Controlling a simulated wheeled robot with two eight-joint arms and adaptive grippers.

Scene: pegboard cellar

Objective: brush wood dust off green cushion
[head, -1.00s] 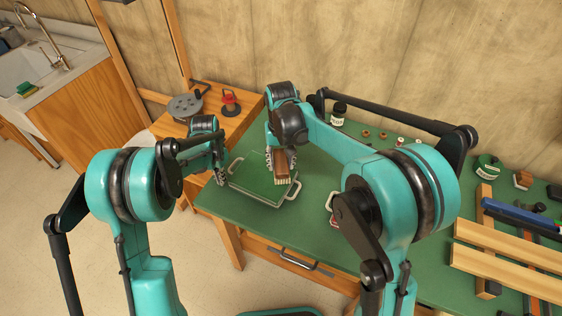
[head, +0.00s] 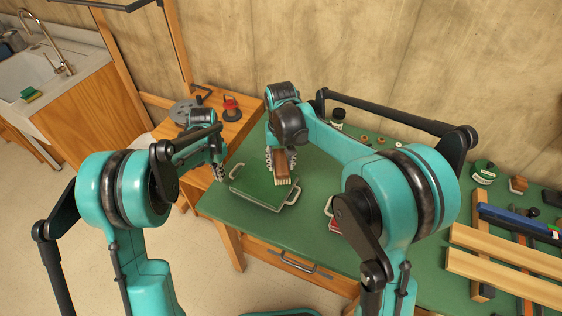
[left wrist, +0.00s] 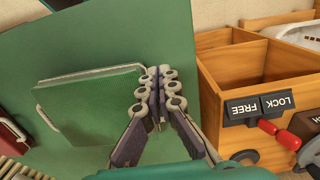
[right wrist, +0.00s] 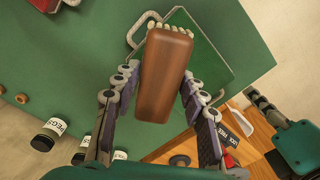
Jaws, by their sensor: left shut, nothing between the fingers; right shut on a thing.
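The green cushion (head: 250,187) lies flat on the green bench top, with pale handles at its edges. My right gripper (right wrist: 158,82) is shut on a brush (right wrist: 165,75) with a brown wooden handle. The brush's pale bristles (head: 283,182) are over the right part of the cushion; I cannot tell whether they touch. My left gripper (left wrist: 159,72) is shut and empty at the cushion's left edge in the head view; the cushion also shows in the left wrist view (left wrist: 95,105). I cannot make out wood dust on it.
A red object with a pale handle (head: 332,226) lies right of the cushion. A wooden box with "FREE" and "LOCK" labels (left wrist: 245,60) stands beside the bench. Jars (head: 338,117), small rings and timber strips (head: 500,262) lie further right. Bare bench top lies in front of the cushion.

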